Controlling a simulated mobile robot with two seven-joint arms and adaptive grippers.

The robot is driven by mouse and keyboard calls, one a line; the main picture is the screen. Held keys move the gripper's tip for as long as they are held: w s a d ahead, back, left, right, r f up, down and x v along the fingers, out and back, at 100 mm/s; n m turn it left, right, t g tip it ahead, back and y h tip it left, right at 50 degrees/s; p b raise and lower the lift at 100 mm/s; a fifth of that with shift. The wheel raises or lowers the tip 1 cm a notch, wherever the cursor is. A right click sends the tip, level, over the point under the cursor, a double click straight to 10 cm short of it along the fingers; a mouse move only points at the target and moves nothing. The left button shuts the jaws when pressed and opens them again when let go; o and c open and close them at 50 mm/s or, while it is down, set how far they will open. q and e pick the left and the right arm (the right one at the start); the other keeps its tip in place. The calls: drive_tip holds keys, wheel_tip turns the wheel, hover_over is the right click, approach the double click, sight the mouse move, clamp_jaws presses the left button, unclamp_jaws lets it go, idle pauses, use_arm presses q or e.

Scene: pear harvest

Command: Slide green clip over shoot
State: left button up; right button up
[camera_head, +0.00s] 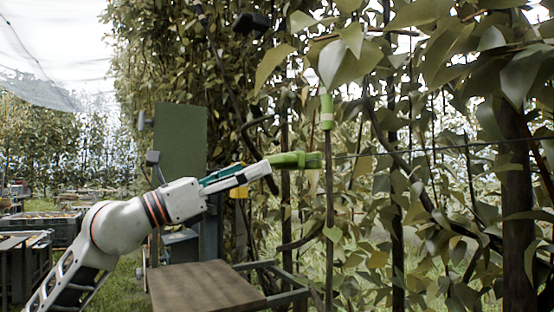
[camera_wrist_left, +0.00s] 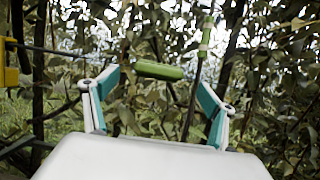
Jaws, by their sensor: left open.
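A green clip (camera_head: 295,160) lies nearly level just beyond my left gripper (camera_head: 268,170), at the height of a thin wire. In the left wrist view the clip (camera_wrist_left: 159,71) shows between and beyond the spread fingers of my left gripper (camera_wrist_left: 157,82), with gaps in the picture on both sides. The gripper is open. A thin upright shoot (camera_head: 329,190) stands just right of the clip; it also shows in the left wrist view (camera_wrist_left: 190,110). A second, upright green piece (camera_head: 326,110) is around or against the shoot higher up, also in the left wrist view (camera_wrist_left: 205,38). My right gripper is out of view.
A thin wire (camera_head: 430,149) runs across the foliage to the right. Dark posts (camera_head: 515,200) and leafy branches (camera_head: 350,50) crowd the right side. A brown platform (camera_head: 200,290) stands below the arm. Crates (camera_head: 45,220) stand at the far left.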

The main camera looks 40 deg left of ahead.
sight(272, 157)
use_arm(q)
drive_tip(key=shift+p+x, duration=0.45)
drive_tip(key=shift+x, duration=0.45)
drive_tip(key=shift+w+d+r, duration=0.15)
drive_tip(key=shift+w+r, duration=0.1)
drive_tip(key=shift+r, duration=0.1)
drive_tip(key=p+x, duration=0.2)
drive_tip(key=x, duration=0.1)
drive_tip(key=shift+w+d, duration=0.1)
drive_tip(key=shift+w, duration=0.15)
drive_tip(key=shift+w+d+r, duration=0.1)
drive_tip(key=shift+w+d, duration=0.25)
drive_tip(key=shift+w, duration=0.45)
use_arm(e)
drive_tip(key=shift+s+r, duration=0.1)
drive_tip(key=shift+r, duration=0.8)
